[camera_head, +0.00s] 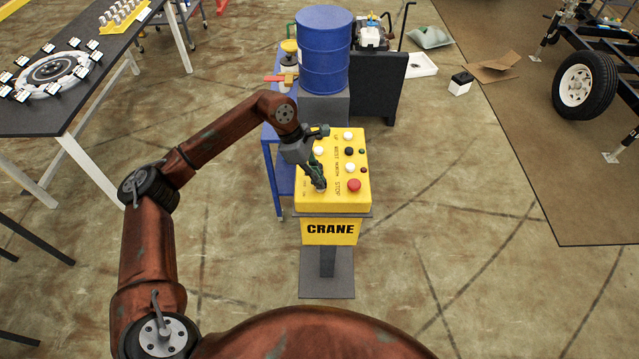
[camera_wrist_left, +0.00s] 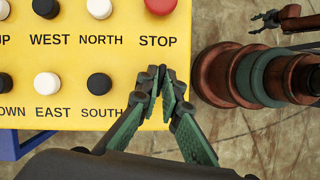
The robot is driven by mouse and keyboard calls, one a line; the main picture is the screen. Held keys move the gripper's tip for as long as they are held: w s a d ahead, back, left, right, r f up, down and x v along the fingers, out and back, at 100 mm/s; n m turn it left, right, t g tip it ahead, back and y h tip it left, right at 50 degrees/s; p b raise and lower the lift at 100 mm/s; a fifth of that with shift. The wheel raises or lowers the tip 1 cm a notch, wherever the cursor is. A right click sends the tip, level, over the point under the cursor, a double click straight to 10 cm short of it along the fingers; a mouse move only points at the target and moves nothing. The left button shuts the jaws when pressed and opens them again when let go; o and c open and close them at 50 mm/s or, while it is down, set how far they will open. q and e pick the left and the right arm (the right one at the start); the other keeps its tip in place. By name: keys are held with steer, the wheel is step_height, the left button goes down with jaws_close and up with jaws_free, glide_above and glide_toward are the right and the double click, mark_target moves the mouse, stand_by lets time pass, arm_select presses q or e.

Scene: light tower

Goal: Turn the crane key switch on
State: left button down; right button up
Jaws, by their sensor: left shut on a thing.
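The yellow crane control box (camera_head: 312,206) stands on a grey pedestal, with "CRANE" on its front. My left gripper (camera_head: 321,186) reaches down onto the near left part of its top face, left of the red stop button (camera_head: 354,185). In the left wrist view the gripper (camera_wrist_left: 164,88) has its fingertips together just below the word STOP. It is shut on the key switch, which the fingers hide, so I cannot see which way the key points. A dark gripper, seemingly my right one (camera_wrist_left: 266,20), shows small at the upper right of the left wrist view.
White and black buttons (camera_head: 349,151) cover the rest of the box top. A blue barrel (camera_head: 322,48) stands behind it, next to a blue cart (camera_head: 271,165). A dark table (camera_head: 40,117) is at the left. The floor right of the box is clear.

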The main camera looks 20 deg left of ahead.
arm_select(q)
steer(key=shift+w+m+g+b, duration=0.1)
steer(key=shift+m+g+b, duration=0.5)
steer(key=shift+m+b, duration=0.95)
steer(key=shift+m, duration=0.25)
steer(key=c, duration=2.1)
jaws_free()
steer(key=shift+r, duration=0.1)
steer(key=v, duration=1.1)
steer(key=shift+w+r, duration=0.15)
steer(key=shift+r, duration=0.25)
